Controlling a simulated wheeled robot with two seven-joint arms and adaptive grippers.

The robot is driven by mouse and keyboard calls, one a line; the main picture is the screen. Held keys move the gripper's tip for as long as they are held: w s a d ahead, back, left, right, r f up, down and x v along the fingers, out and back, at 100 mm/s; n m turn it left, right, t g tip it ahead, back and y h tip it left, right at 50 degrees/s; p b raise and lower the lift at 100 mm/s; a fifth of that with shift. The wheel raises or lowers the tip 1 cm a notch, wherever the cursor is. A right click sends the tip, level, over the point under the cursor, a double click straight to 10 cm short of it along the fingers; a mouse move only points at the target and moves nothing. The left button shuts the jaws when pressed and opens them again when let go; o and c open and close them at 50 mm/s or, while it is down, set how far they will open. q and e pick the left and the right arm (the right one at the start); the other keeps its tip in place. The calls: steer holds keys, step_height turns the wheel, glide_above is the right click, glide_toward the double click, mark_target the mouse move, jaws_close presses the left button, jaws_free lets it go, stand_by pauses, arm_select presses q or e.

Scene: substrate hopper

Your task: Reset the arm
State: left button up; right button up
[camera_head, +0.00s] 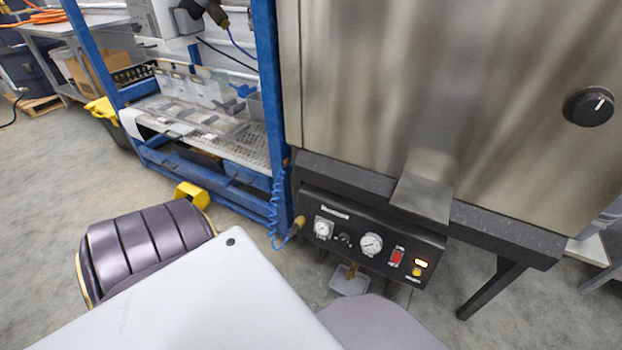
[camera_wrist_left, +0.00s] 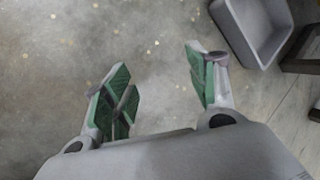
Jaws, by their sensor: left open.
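My left gripper (camera_wrist_left: 157,62) shows in the left wrist view with its two green-padded fingers spread wide apart. Nothing is between the fingers, and bare concrete floor shows behind them. In the head view I cannot make out its fingers; pale smooth shapes of my own body fill the bottom of the picture. My right gripper is in neither view. The large steel hopper (camera_head: 440,80) stands at the right of the head view, with a black control panel (camera_head: 370,243) carrying gauges and a red switch below it.
A blue-framed workstation (camera_head: 270,90) with a perforated shelf stands left of the hopper. A yellow foot pedal guard (camera_head: 193,192) sits on the floor before it. A small grey tray (camera_head: 350,281) lies under the panel. A grey bin (camera_wrist_left: 254,30) shows in the wrist view. Open floor (camera_head: 60,200) lies at left.

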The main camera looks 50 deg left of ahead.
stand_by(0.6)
arm_select(q)
steer(key=shift+w+d+r, duration=0.2)
steer(key=shift+w+r, duration=0.15)
steer(key=shift+r, duration=0.1)
steer(key=w+d+r+n, duration=0.3)
steer(key=r+n, duration=0.2)
steer(key=r, duration=0.4)
steer(key=w+d+r+n, duration=0.3)
steer(key=r+n, duration=0.2)
steer(key=r, duration=0.5)
steer(key=s+d+r+n+h, duration=0.1)
steer(key=s+d+r+n, duration=0.1)
steer(key=r, duration=0.9)
steer(key=s+d+r+n+g+h, duration=0.1)
steer(key=s+d+r+n, duration=0.2)
steer(key=r, duration=0.9)
steer(key=shift+s+d+r+n+h+p, duration=0.2)
steer(key=shift+s+r+n+h+p, duration=0.15)
steer(key=shift+n, duration=0.75)
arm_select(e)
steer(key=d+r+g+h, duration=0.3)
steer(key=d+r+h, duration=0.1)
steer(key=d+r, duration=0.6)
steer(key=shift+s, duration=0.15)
